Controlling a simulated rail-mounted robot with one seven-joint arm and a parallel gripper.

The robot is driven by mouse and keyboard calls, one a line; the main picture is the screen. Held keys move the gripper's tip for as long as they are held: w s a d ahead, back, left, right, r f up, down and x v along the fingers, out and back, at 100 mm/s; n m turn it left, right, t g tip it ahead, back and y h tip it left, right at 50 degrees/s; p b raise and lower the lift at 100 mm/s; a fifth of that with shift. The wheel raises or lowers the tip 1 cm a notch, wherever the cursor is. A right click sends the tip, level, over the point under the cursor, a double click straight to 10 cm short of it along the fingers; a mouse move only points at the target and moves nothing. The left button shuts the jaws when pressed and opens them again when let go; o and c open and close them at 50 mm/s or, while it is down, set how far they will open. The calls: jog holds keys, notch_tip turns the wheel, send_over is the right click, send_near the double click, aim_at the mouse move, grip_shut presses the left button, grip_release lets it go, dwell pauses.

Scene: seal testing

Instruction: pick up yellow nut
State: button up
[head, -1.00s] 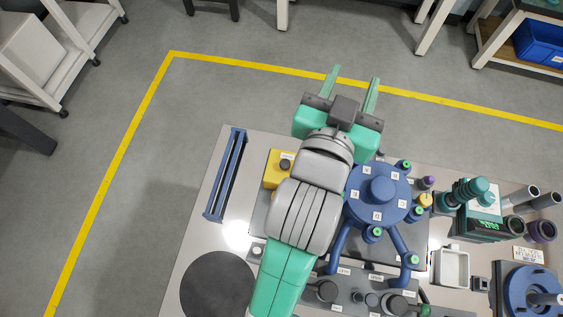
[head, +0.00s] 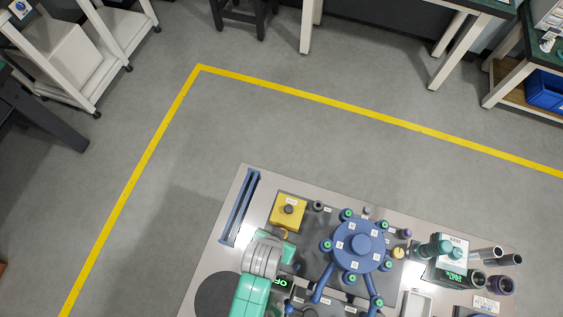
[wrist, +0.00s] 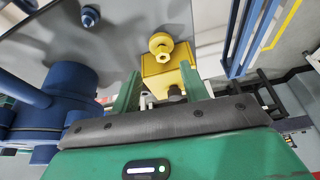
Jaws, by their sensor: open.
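A yellow nut (wrist: 160,44), round with a hexagonal part, shows in the wrist view just beyond my fingertips. It overlaps a yellow box (wrist: 167,68) in that view; I cannot tell whether they touch. In the head view a small yellow piece (head: 285,233) shows between that box (head: 282,218) and my wrist, probably the same nut. My gripper (wrist: 160,72) is open, its two green fingers apart with nothing held. The nut lies ahead of the gap between them. In the head view my wrist hides much of the gripper.
A blue hub with several arms (head: 360,243) stands right of my gripper. Another yellow round piece (head: 399,253) sits beyond it. A blue rail (head: 240,207) lies at the table's left edge. A dark disc (head: 216,294) lies left of my arm. Grey tabletop (head: 262,210) is bare near the rail.

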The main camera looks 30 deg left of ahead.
jog(key=x, duration=0.2)
jog(key=b+x, duration=0.1)
jog(key=x, duration=0.2)
jog(key=shift+a, duration=0.2)
jog(key=shift+c, duration=0.3)
grip_shut()
